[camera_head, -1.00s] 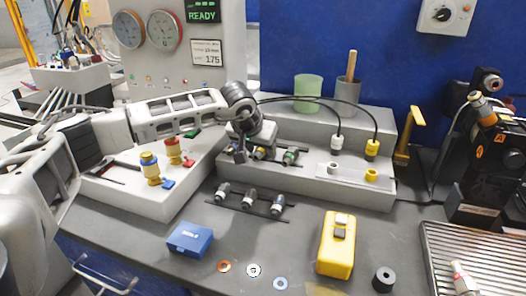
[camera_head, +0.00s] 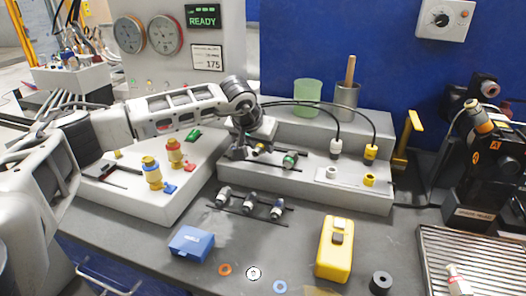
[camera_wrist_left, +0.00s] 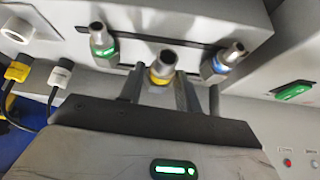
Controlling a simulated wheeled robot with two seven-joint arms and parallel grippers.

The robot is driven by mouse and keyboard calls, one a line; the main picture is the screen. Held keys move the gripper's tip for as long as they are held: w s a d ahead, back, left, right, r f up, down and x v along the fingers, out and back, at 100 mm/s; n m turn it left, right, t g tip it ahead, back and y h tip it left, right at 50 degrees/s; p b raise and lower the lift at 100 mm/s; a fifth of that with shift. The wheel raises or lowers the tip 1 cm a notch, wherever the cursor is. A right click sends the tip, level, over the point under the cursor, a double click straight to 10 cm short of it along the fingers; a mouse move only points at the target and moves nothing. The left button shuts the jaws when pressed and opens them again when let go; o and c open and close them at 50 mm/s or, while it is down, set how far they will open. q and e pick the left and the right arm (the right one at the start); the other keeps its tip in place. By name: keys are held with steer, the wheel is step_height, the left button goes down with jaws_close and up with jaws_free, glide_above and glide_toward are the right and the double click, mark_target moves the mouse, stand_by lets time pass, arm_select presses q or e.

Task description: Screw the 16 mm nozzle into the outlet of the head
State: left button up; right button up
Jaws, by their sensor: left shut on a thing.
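My left gripper (camera_head: 240,152) is over the lower step of the grey stepped stand. In the left wrist view its fingers (camera_wrist_left: 160,82) are shut on a metal nozzle with a yellow band (camera_wrist_left: 163,65), at the rack. A green-banded nozzle (camera_wrist_left: 103,42) and a blue-banded nozzle (camera_wrist_left: 222,62) stand on either side of it. The green-banded nozzle (camera_head: 290,160) also shows in the head view. No size marking is readable. A black machine with orange parts (camera_head: 487,140), probably the head, stands at the right; its outlet is unclear. My right gripper is not in view.
A blue box (camera_head: 190,244), a yellow block (camera_head: 334,250), rings and a black cylinder (camera_head: 381,283) lie on the table. Cabled connectors (camera_head: 336,148) and a yellow lever (camera_head: 408,135) stand between the rack and the machine.

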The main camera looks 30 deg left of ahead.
mark_target(260, 145)
arm_select(q)
steer(key=shift+r+p, duration=1.4)
steer(key=shift+r, duration=0.9)
steer(key=shift+f, duration=0.1)
